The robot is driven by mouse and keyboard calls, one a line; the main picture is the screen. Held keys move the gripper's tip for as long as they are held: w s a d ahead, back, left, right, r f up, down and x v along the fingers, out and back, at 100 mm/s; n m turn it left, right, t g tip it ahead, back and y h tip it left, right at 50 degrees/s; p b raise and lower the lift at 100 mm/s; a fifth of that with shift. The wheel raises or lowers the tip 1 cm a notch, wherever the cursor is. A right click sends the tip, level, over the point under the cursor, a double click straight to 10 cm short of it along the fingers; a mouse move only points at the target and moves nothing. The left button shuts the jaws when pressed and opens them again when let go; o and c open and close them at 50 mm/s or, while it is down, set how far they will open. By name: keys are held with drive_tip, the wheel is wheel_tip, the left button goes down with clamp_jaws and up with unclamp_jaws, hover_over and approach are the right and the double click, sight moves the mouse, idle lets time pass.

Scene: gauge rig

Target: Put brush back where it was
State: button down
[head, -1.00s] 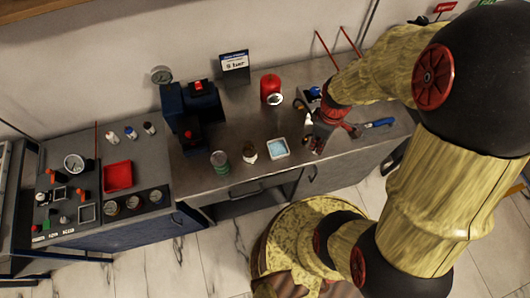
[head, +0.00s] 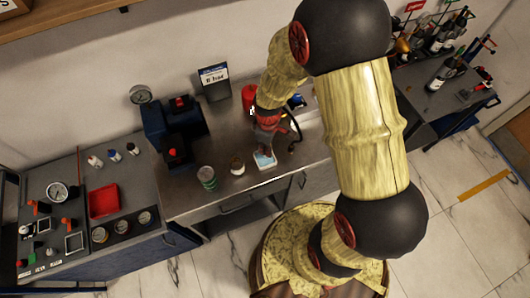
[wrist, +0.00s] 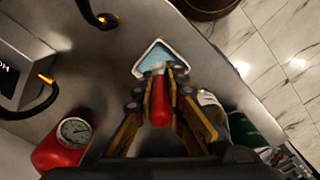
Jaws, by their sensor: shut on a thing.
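My gripper (head: 265,145) is over the workbench, pointing down. In the wrist view its fingers (wrist: 160,90) are shut on a red, rounded handle, which looks like the brush (wrist: 159,112). The brush's far end is over or at a small white tray with a light-blue inside (wrist: 141,68); I cannot tell whether it touches. The tray also shows in the head view (head: 265,161), just below the gripper and partly hidden by it. The bristles are not clearly visible.
A pale jar (head: 237,166) and a green can (head: 206,178) stand left of the tray. A red canister (head: 249,95) with a gauge (wrist: 75,131) stands behind. A blue vise-like device (head: 172,130) is further left. A black cable (wrist: 35,105) curves nearby.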

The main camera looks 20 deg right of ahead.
drive_tip(key=shift+w+a+f, duration=0.2)
drive_tip(key=shift+a+f, duration=0.05)
drive_tip(key=shift+f, duration=0.1)
drive_tip(key=shift+w+a+f, duration=0.1)
drive_tip(key=shift+f, duration=1.55)
drive_tip(key=shift+f, duration=0.1)
drive_tip(key=shift+f+b, duration=0.15)
drive_tip(key=shift+b, duration=0.2)
drive_tip(key=c, duration=1.8)
unclamp_jaws()
